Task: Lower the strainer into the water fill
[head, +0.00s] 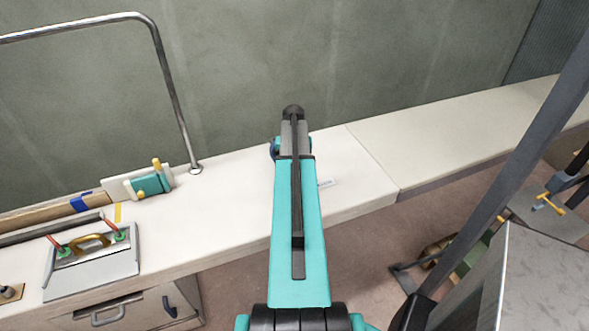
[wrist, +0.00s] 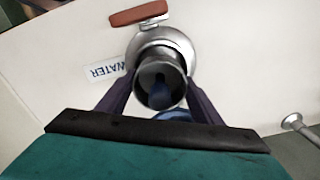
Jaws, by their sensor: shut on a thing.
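In the wrist view, my gripper (wrist: 158,82) has its two dark fingers on either side of a grey metal cylinder, the strainer (wrist: 144,82), and is shut on it. Its near end is open, with something blue inside. The round metal water fill (wrist: 188,44) shows behind the strainer, close in line with it. A "WATER" label (wrist: 105,71) is beside the fill. I cannot tell whether the strainer's lower end is above the fill or inside it. In the head view my own arm hides the strainer and the fill; the label (head: 327,184) shows right of the arm.
A red-brown piece on a metal mount (wrist: 140,14) lies beside the fill. A metal rail (head: 180,105) stands left on the white counter (head: 360,170). Left are a teal block (head: 151,184) and a grey hatch-like box (head: 95,270). The counter to the right is clear.

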